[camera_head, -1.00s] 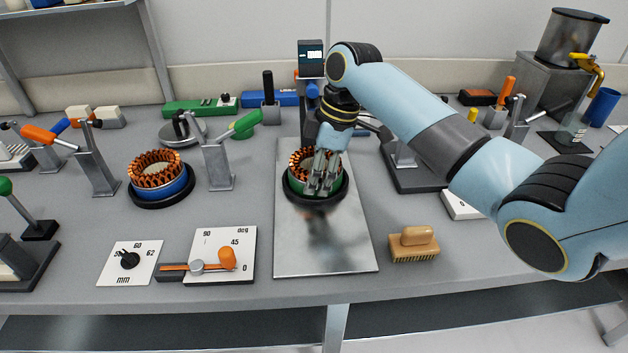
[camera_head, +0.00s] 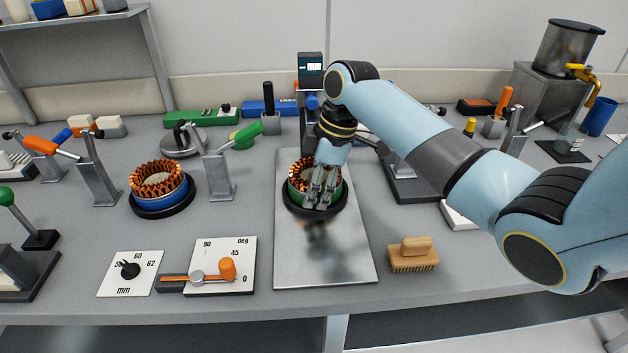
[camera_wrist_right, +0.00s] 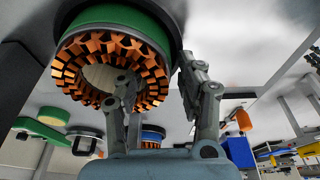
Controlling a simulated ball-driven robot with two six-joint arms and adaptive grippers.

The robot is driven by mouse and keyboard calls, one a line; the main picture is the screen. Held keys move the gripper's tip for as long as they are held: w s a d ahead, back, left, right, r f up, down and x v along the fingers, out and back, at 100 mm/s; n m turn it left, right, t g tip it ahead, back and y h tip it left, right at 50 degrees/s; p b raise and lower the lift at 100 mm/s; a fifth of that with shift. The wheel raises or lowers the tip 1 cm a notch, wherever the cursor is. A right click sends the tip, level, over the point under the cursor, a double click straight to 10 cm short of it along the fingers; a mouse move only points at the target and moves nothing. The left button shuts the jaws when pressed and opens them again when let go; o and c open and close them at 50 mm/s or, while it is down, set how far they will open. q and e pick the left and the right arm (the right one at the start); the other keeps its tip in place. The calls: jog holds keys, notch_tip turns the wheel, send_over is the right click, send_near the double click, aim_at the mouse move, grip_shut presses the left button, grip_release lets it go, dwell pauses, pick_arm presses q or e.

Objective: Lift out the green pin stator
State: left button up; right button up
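The green pin stator (camera_head: 296,196) is a green ring with copper-orange windings. It stands upright in a black round seat on a shiny metal plate (camera_head: 322,262). My right gripper (camera_head: 321,202) points down at its front side. In the right wrist view the stator (camera_wrist_right: 152,28) fills the upper left. There my right gripper (camera_wrist_right: 158,76) has one finger over the windings by the bore and the other outside the green wall. The fingers are apart with the wall side between them; contact is hard to tell. My left gripper is not in view.
A blue stator (camera_head: 170,192) sits in a black seat to the left. A clamp with a green handle (camera_head: 246,136) stands between the stators. A brush (camera_head: 413,254) lies right of the plate, and a dial panel (camera_head: 222,265) lies left of it. The plate's front half is clear.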

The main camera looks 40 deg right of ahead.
dwell(0.4)
jog(key=shift+p, duration=0.4)
grip_shut()
jog(key=shift+w+a+r+p, duration=0.1)
jog(key=shift+w+r+p, duration=0.05)
jog(key=shift+r+p, duration=0.6)
dwell(0.5)
jog(key=shift+a, duration=0.1)
